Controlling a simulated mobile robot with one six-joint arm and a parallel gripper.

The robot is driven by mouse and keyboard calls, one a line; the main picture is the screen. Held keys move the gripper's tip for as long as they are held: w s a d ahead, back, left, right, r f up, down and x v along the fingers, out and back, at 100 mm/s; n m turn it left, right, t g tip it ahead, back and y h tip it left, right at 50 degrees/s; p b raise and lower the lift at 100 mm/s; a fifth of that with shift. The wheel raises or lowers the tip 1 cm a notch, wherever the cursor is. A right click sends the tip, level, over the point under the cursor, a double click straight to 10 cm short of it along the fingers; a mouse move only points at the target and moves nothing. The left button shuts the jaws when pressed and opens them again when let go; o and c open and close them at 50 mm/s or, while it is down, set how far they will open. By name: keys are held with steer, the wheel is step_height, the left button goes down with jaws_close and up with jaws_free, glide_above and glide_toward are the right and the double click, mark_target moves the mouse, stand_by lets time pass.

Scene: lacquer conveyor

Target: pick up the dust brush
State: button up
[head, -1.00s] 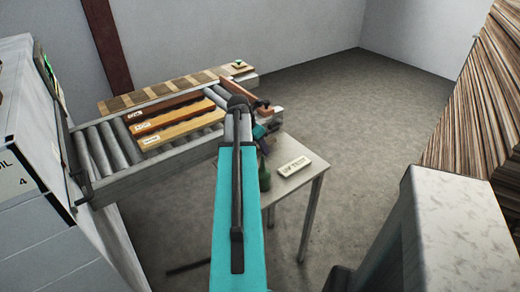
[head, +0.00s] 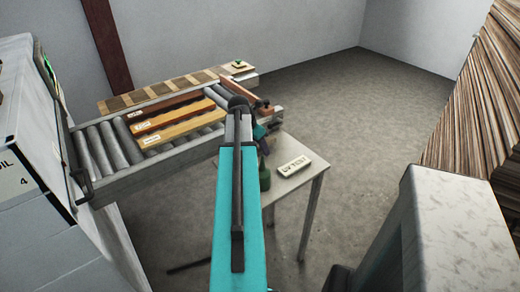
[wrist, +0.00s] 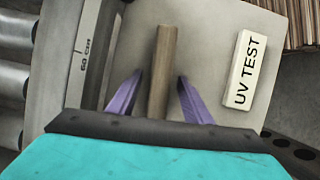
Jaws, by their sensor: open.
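A plain wooden handle (wrist: 162,75), which looks like that of the dust brush, shows in the wrist view above the pale table. Its lower end runs behind the dark edge of my gripper, and no bristles can be seen. My gripper (wrist: 158,80) is open, with one purple finger on each side of the handle and a gap on both sides. In the head view my gripper (head: 265,147) is over the left part of the small table, partly hidden by my arm. I cannot make out the brush there.
A white UV TEST block (head: 294,166) lies on the table (head: 308,184), right of my gripper. A dark green bottle-like shape (head: 265,181) is just below my gripper. The roller conveyor (head: 97,150), carrying wooden boards (head: 180,127), is left. Stacked wood (head: 475,110) stands far right.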

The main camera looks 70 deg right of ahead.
steer(key=shift+f, duration=0.2)
stand_by(0.4)
jaws_close()
steer(key=shift+r, duration=0.15)
steer(key=shift+r+b, duration=0.7)
steer(key=shift+r, duration=4.45)
steer(key=c, duration=0.9)
jaws_free()
steer(key=shift+c, duration=0.7)
steer(key=shift+s, duration=0.1)
